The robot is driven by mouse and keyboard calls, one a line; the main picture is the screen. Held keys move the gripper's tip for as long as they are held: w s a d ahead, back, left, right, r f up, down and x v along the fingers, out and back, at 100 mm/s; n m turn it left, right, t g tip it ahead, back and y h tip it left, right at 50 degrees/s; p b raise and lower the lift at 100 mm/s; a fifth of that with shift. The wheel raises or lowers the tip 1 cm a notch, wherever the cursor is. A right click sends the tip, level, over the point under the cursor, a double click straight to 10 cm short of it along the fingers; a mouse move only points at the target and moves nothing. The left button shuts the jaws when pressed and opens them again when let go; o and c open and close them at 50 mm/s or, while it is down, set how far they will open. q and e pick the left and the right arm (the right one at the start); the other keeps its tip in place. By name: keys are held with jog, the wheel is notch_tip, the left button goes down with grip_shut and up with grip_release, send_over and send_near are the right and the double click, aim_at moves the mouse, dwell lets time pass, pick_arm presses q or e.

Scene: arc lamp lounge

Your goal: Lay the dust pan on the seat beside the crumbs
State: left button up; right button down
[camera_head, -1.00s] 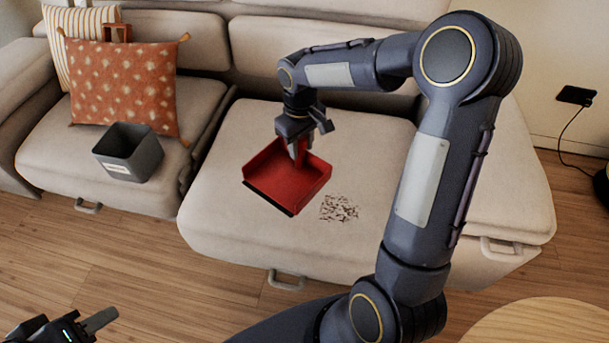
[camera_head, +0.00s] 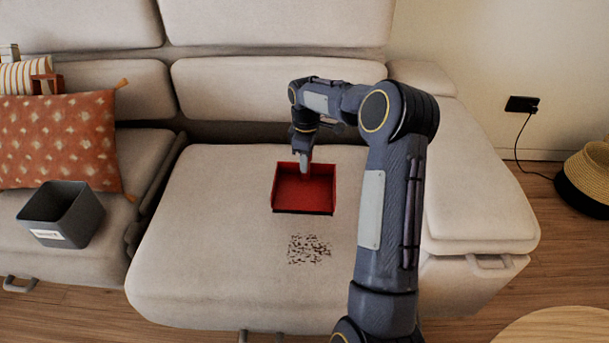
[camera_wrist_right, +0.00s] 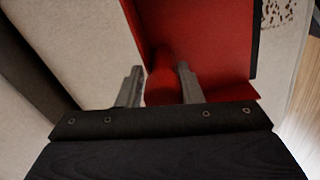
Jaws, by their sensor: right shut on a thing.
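The red dust pan (camera_head: 304,192) is at the middle of the right sofa seat (camera_head: 200,240), its dark front lip facing me. I cannot tell whether it touches the seat. The dark crumbs (camera_head: 309,249) lie on the seat in front of the pan, a short gap away. My right gripper (camera_head: 304,165) is shut on the pan's handle from above. In the right wrist view the red handle (camera_wrist_right: 161,84) sits between the two grey fingers, and the crumbs (camera_wrist_right: 279,12) show at the top right. My left gripper is not in view.
A grey bin (camera_head: 62,214) stands on the left seat, in front of an orange spotted cushion (camera_head: 58,142). The sofa's back lies behind the pan. A round wooden table (camera_head: 560,326) is at the lower right. The seat left of the pan is clear.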

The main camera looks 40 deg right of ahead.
jog(key=w+f, duration=0.1)
jog(key=f, duration=0.1)
jog(key=d+f+b, duration=0.1)
jog(key=f, duration=0.1)
jog(key=w+d+f+b, duration=0.1)
jog(key=f, duration=0.2)
jog(key=shift+w+d, duration=0.15)
jog(key=shift+w, duration=0.15)
jog(key=shift+f, duration=0.1)
jog(key=shift+f, duration=0.2)
jog(key=c, duration=1)
grip_release()
